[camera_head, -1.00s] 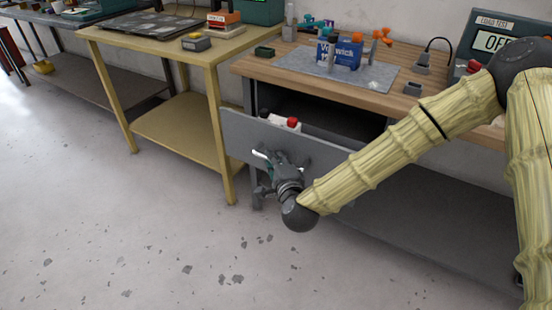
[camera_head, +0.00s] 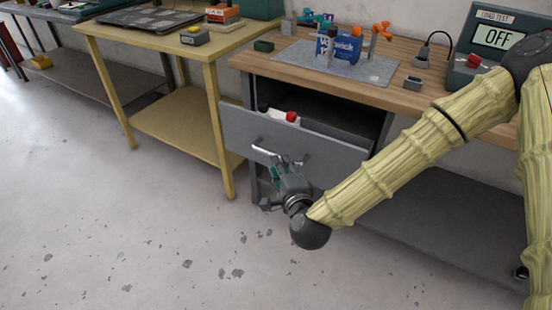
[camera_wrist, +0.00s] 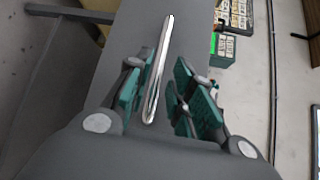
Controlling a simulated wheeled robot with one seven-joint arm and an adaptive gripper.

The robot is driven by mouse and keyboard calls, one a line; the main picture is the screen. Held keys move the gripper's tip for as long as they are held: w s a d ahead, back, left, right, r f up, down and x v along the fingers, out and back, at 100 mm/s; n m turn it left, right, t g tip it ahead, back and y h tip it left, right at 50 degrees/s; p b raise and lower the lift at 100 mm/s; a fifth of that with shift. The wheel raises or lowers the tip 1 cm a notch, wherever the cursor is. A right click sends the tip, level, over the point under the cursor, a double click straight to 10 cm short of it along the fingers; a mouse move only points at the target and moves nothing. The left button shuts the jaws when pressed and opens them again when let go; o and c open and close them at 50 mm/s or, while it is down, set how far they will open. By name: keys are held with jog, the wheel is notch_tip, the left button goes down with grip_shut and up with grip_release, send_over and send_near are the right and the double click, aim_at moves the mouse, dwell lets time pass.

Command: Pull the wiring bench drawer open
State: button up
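The grey drawer (camera_head: 235,128) of the wood-topped bench stands pulled out, with a dark gap behind its front panel and its inside partly visible. Its silver bar handle (camera_head: 262,149) is on the front panel. My gripper (camera_head: 283,164) is just in front of the panel, at the right part of the handle. In the wrist view, the handle (camera_wrist: 158,70) lies lengthwise in line with the gap between my gripper's teal finger pads (camera_wrist: 167,95). The pads are apart, with visible space around the bar. I cannot tell how deep the bar sits between them.
A red-capped white item (camera_head: 288,117) is in the drawer. A yellow table (camera_head: 180,48) stands close on the left. The floor in front is clear.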

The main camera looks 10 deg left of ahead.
jog(key=shift+v, duration=2.7)
jog(key=shift+f, duration=0.15)
jog(key=s+d+f+n+g+h, duration=0.1)
jog(key=s+d+f+n+g, duration=0.3)
jog(key=f, duration=0.5)
jog(key=s+d+f+n+g, duration=0.25)
jog(key=s+f, duration=0.25)
jog(key=f, duration=0.3)
jog(key=s+d+f+n+g+h, duration=0.1)
jog(key=s+d+f+n+g, duration=0.25)
jog(key=f, duration=0.55)
jog(key=s+d+f+n+g+h, duration=0.2)
jog(key=s+d+f, duration=0.4)
jog(key=s+d, duration=0.3)
jog(key=s+d+f+n+g+h, duration=0.2)
jog(key=s+d+f+n+g, duration=0.1)
jog(key=s+d, duration=0.55)
notch_tip(320, 180, up, 17)
jog(key=p, duration=1.7)
jog(key=shift+w, duration=0.25)
